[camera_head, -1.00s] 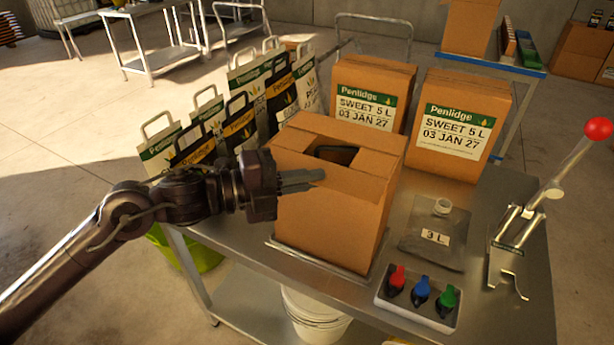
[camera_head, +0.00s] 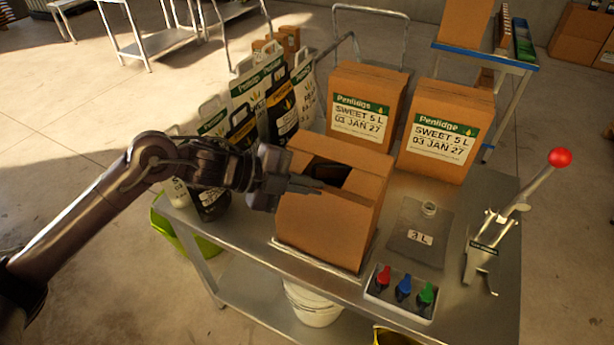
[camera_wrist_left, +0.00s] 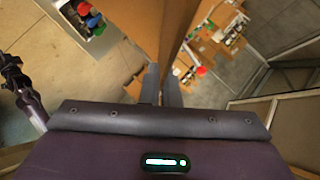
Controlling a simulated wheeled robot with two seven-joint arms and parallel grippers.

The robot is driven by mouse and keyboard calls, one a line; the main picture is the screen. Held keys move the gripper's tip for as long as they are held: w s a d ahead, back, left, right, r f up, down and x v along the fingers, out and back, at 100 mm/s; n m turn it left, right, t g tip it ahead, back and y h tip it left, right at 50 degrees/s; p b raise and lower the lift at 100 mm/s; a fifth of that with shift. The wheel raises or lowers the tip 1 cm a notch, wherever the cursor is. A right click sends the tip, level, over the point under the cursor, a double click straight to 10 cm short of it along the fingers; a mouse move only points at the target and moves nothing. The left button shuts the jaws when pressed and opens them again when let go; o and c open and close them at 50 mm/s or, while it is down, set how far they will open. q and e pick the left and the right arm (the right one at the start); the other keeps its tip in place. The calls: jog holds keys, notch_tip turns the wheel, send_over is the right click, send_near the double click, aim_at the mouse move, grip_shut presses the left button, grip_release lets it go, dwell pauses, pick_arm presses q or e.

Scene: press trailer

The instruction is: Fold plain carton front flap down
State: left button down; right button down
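The plain brown carton (camera_head: 325,230) stands on a thin plate on the steel table in the head view. Its top has a dark opening (camera_head: 328,171) between the flaps. The front flap (camera_head: 350,194) is partly hidden by my fingers, and I cannot tell its exact angle. My left gripper (camera_head: 305,186) lies across the carton's front top edge, fingers pointing right. My right gripper is not seen.
Two labelled Penlidge cartons (camera_head: 365,105) (camera_head: 445,130) stand behind. Paper bags (camera_head: 262,105) stand to the left. To the right are a clear 3 L pouch (camera_head: 418,235), a tray with coloured taps (camera_head: 400,296) and a red-knobbed lever press (camera_head: 505,215).

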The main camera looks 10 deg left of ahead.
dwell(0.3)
pick_arm(q)
jog(key=c, duration=1.6)
grip_release()
jog(key=shift+w, duration=0.1)
jog(key=shift+c, duration=0.2)
jog(key=shift+a+r, duration=0.1)
jog(key=shift+a, duration=0.15)
jog(key=b+v, duration=0.3)
jog(key=v, duration=0.4)
jog(key=shift+r, duration=0.2)
